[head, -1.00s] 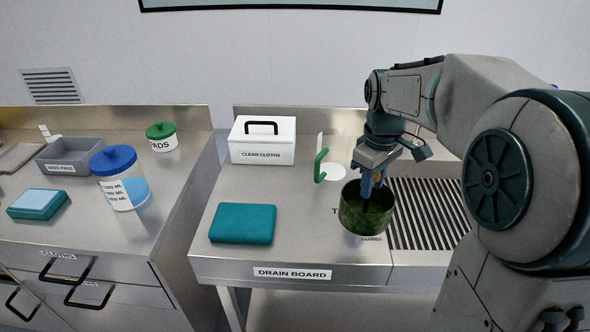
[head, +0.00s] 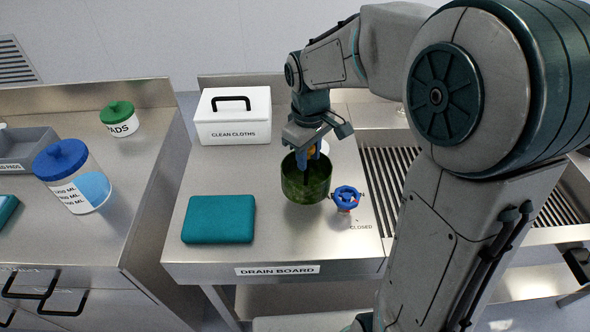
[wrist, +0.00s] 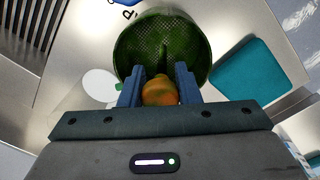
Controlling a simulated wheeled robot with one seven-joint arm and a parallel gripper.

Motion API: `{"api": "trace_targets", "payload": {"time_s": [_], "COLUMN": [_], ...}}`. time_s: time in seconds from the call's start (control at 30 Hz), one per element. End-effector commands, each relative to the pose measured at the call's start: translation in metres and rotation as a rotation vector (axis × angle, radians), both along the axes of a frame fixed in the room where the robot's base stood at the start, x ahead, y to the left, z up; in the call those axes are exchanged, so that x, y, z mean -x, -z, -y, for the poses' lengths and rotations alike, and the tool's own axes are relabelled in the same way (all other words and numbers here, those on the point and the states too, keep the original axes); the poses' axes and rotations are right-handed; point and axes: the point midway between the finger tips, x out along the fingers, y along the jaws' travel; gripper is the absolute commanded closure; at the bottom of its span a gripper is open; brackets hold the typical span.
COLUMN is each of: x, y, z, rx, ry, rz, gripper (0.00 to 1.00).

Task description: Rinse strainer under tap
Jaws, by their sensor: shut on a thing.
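The strainer (head: 306,182) is a dark green, round mesh basket; its mesh inside also shows in the wrist view (wrist: 165,45). My gripper (head: 310,155) is above it, with its blue fingers (wrist: 160,88) closed around an orange piece at the strainer's near side. The strainer looks upright, over the drain board (head: 215,262); I cannot tell whether it touches the board. A blue handwheel (head: 346,195) stands just right of the strainer, beside a "CLOSED" marking. The tap's spout is not clearly visible.
A teal folded cloth (head: 218,219) lies left of the strainer. The white clean-cloths box (head: 233,117) stands behind. A slatted drain (head: 375,185) is at right, partly hidden by my arm. A blue-lidded jar (head: 72,178) stands on the left counter.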

Motion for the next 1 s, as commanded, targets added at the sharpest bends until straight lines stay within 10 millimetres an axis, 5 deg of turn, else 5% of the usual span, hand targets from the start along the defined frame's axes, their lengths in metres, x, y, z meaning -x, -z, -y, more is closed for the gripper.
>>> {"api": "trace_targets", "payload": {"time_s": [0.23, 0.53, 0.93, 0.97, 1.0], "x": [0.007, 0.007, 0.007, 0.007, 0.007], "y": [0.016, 0.053, 0.061, 0.06, 0.059], "z": [-0.026, -0.027, -0.027, -0.027, -0.027], "rx": [-0.001, -0.001, -0.001, -0.001, -0.001], "ry": [0.0, 0.001, 0.001, 0.001, 0.001], "rz": [-0.001, -0.002, 0.001, 0.001, 0.001], "gripper": [1.0, 1.0, 1.0, 0.65, 0.54]}}
